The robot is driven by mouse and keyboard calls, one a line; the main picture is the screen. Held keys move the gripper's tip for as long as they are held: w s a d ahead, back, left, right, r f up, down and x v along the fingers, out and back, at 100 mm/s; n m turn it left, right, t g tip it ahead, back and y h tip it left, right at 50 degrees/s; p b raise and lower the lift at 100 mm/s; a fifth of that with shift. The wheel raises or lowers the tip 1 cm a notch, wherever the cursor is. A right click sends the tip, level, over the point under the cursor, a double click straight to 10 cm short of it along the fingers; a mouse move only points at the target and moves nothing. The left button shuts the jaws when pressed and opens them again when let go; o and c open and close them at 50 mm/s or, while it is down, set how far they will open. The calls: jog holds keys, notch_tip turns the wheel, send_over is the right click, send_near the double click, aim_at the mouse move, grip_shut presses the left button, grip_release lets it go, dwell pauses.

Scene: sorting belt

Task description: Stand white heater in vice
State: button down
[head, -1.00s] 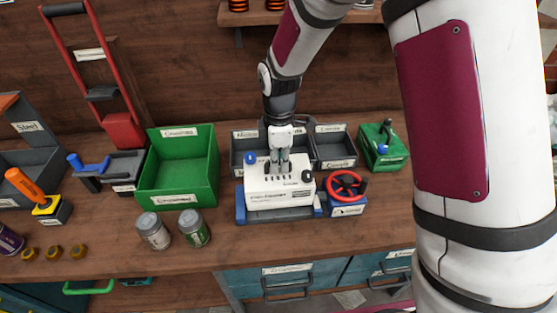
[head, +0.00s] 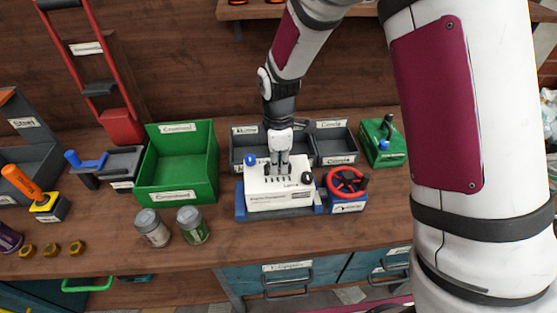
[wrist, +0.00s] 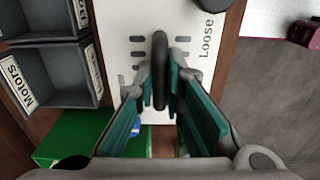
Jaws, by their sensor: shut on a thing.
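My gripper (head: 279,170) points down onto the heater's top. In the wrist view, my gripper (wrist: 160,105) is shut on a dark upright grip on the top of the white heater (wrist: 190,20). The fingers hide the lower part of that top.
Grey bins (head: 333,146) stand behind the vice, and a green crate (head: 208,176) stands to its left. A green machine (head: 381,143) is at the back right. Two cans (head: 193,226) stand front left. The wooden bench (head: 380,210) is clear to the right.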

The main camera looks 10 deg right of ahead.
jog(key=shift+f+b, duration=0.35)
jog(key=shift+f, duration=0.9)
jog(key=shift+f+b, duration=0.35)
jog(key=shift+f, duration=0.3)
jog(key=c, duration=1.6)
grip_release()
notch_tip(320, 180, up, 12)
jog(key=shift+r, duration=0.1)
